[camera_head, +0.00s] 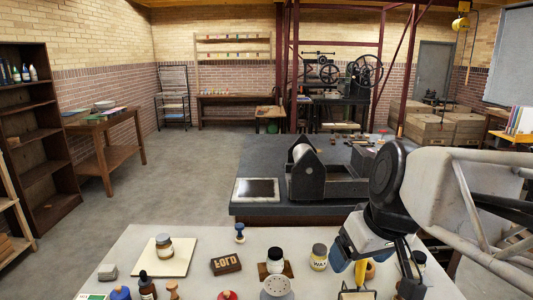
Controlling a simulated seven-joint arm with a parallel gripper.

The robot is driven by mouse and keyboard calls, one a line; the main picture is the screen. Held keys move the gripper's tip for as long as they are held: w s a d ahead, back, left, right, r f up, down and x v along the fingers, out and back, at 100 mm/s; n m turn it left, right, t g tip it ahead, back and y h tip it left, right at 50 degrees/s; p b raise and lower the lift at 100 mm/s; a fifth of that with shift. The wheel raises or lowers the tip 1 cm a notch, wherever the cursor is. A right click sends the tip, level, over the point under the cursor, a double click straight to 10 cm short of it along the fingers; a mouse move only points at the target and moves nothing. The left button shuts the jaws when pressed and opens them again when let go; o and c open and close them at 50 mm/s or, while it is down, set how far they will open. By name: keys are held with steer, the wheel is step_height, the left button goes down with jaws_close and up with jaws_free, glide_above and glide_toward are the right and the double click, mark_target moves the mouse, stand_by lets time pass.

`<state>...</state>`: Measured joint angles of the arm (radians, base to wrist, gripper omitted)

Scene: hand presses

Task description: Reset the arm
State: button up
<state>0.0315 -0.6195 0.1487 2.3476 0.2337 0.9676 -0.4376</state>
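My arm (387,175) comes in from the right, and its dark wrist joint hangs over the right part of the light tabletop (190,240). My gripper (385,289) points down at the bottom edge of the picture. Its two dark fingers stand apart, with no held thing visible between them. The lower ends of the fingers lie close to the picture's edge, so their height above the tabletop is hard to tell. A small orange-brown thing (370,270) is partly hidden behind my gripper.
The tabletop holds a jar (164,246) on a cream board, a dark type block (226,264), a wax jar (319,257), a perforated shaker (277,287) and several small bottles and stamps. Behind stands a dark bench with a roller press (306,172) and a flat plate (256,190).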

steer(key=s+d+r+m+t+h, duration=0.2)
steer(key=s+m, duration=0.1)
steer(key=s, duration=0.5)
step_height(320, 180, down, 10)
steer(key=w+g, duration=0.1)
steer(key=g, duration=0.2)
steer(key=shift+w+d+r+m, duration=0.2)
steer(key=shift+w+d+m, duration=0.1)
steer(key=shift+w+d, duration=0.05)
